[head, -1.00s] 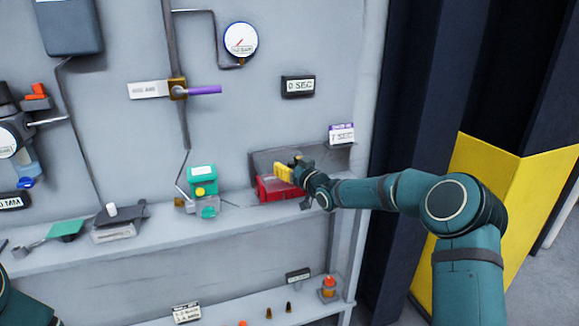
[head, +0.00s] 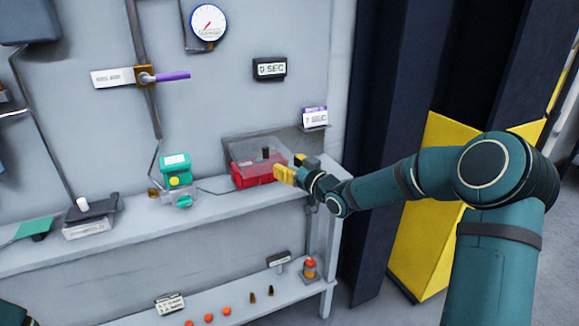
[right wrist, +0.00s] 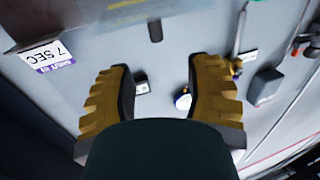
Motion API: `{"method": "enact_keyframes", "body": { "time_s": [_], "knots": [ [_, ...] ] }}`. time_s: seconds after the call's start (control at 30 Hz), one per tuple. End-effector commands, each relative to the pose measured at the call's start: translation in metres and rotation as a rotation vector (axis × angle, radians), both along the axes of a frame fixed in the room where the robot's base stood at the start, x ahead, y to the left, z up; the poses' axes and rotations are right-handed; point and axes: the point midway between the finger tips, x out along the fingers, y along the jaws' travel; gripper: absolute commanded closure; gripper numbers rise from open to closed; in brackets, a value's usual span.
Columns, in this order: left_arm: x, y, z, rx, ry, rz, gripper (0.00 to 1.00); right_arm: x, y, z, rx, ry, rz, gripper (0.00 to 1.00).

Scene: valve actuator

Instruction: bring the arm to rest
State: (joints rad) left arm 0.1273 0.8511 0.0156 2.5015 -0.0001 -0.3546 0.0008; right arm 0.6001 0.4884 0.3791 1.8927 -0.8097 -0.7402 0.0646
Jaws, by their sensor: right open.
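My right gripper (head: 293,170) is at the right end of the upper shelf in the head view, beside a red box with a clear cover (head: 258,165). Its yellow fingers (right wrist: 165,95) stand wide apart in the right wrist view, with nothing between them. A dark knob shows on the box in the head view; a dark peg (right wrist: 155,30) shows in the right wrist view. My right arm (head: 400,180) reaches in from the right. Of my left arm only a dark sliver shows at the lower left of the head view, and its gripper is out of sight.
A green-and-grey device (head: 176,182) stands left of the box on the shelf (head: 130,232). A purple-handled valve (head: 146,76), a gauge (head: 208,22) and a "0 SEC" display (head: 270,68) are on the wall. A "7 SEC" label (head: 315,118) is above the gripper. A yellow panel (head: 425,215) stands right.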

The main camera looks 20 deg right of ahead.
Motion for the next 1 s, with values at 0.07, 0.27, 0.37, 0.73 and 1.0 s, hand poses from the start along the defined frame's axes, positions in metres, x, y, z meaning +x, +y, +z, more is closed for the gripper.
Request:
{"method": "enact_keyframes", "body": {
  "time_s": [0.07,0.27,0.37,0.73,1.0],
  "knots": [
    [0.000,0.000,0.000,0.000,0.000,0.000,0.53,-0.002,-0.001,0.000,0.000,0.000,0.000,0.48],
    [0.000,0.000,0.000,0.000,0.000,0.000,0.53,-0.002,0.000,0.000,0.000,0.000,0.000,0.48],
    [0.000,0.000,0.000,0.000,0.000,0.000,0.53,-0.002,0.000,0.000,0.000,0.000,0.000,0.48],
    [0.000,0.000,0.000,0.000,0.000,0.000,0.53,-0.015,0.035,-0.065,0.074,0.180,0.010,0.48],
    [0.000,0.000,0.000,0.000,0.000,0.000,0.53,-0.094,0.115,-0.211,0.191,0.660,0.009,0.48]
  ]
}}
